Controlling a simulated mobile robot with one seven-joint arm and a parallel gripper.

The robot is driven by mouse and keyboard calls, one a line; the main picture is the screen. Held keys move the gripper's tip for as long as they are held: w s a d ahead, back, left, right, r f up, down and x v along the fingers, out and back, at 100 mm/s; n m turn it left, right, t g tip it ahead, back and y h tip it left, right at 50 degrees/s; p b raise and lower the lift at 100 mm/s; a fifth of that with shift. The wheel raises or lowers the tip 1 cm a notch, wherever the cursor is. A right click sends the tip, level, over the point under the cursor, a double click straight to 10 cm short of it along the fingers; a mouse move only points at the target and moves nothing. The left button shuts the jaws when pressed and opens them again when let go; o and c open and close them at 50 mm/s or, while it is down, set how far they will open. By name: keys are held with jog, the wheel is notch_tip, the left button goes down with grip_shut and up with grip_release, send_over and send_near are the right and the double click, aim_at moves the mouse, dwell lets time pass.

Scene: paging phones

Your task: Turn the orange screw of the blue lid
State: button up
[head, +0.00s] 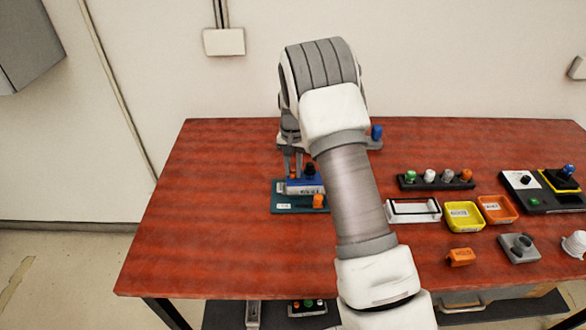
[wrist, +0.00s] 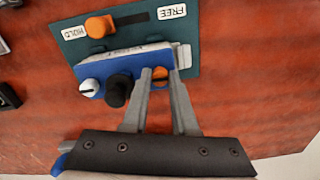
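The blue lid (wrist: 121,66) lies on a teal base plate (wrist: 187,38) and carries a white, a black and an orange screw in a row. The orange screw (wrist: 159,75) is at the right end of the row in the wrist view. The fingertips of my gripper (wrist: 159,73) are on either side of this screw; I cannot tell whether they press on it. In the head view the blue lid (head: 305,187) shows on the teal plate (head: 288,206), left of my arm.
An orange knob (wrist: 99,26) sits on the plate's slot between HOLD and FREE labels. A black knob (wrist: 118,91) stands close beside my left finger. Right of my arm are a knob rack (head: 436,183), a yellow tray (head: 463,216) and an orange tray (head: 497,209). The table's left side is clear.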

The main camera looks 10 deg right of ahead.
grip_shut()
jog(key=shift+n, duration=0.5)
jog(key=n+b, duration=0.1)
jog(key=n, duration=0.2)
jog(key=shift+b, duration=0.3)
jog(key=n+b, duration=0.1)
jog(key=n, duration=0.3)
jog(key=shift+n, duration=0.3)
jog(key=n, duration=0.9)
jog(key=shift+d, duration=0.1)
jog(key=shift+n, duration=0.3)
jog(key=shift+o, duration=2.3)
grip_release()
